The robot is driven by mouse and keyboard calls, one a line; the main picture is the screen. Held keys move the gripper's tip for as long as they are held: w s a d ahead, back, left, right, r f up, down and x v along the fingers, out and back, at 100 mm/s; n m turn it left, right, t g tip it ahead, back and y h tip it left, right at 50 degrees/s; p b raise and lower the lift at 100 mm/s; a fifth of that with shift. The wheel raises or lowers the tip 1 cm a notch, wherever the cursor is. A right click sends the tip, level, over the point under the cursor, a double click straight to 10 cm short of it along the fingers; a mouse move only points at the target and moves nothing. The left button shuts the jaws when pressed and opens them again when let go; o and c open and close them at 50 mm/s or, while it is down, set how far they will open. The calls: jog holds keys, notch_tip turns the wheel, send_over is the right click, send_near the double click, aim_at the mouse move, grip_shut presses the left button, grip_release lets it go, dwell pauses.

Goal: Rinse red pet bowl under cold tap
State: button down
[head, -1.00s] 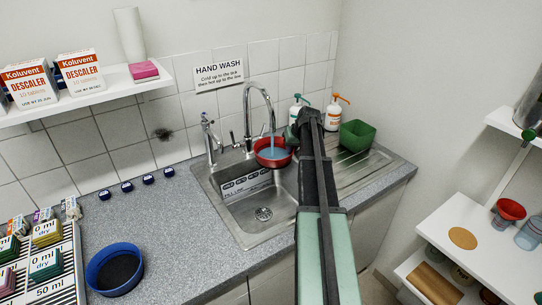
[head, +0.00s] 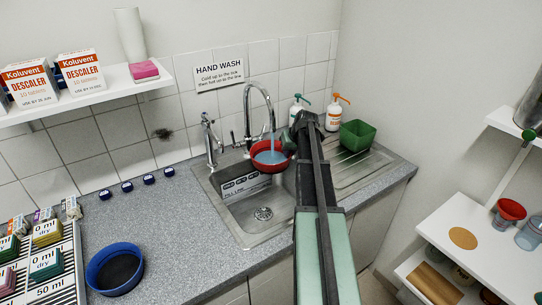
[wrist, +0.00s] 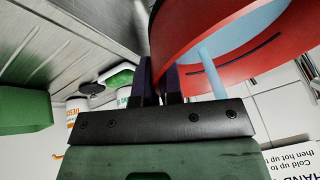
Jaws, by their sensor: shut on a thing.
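The red bowl (head: 272,169) is held over the sink under the tall curved tap (head: 248,92). A pale blue stream (head: 270,146) runs from the tap into the bowl, and blue water shows inside. My gripper (head: 299,130) is shut on the bowl's right side, its fingers largely hidden by my arm in the head view. In the wrist view the fingers of my gripper (wrist: 160,78) meet the bowl's edge. The wrist view is upside down; the red bowl (wrist: 175,28) fills the upper right, with a dark line on its inner wall and the stream (wrist: 212,72) beside it.
The steel sink (head: 240,222) lies below. A smaller tap (head: 208,135) stands to the left. A green tub (head: 357,135) sits on the drainboard, with pump bottles (head: 337,113) behind. A blue bowl (head: 115,268) and a rack (head: 65,285) stand at the left. The counter middle is clear.

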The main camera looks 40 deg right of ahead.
jog(key=shift+s+a, duration=0.85)
jog(key=shift+s, duration=0.2)
jog(key=shift+s+a, duration=0.8)
jog(key=shift+s, duration=0.25)
jog(key=s+a+r+p, duration=0.3)
jog(key=s+r+p, duration=0.1)
jog(key=shift+w+f, duration=0.1)
dwell(0.3)
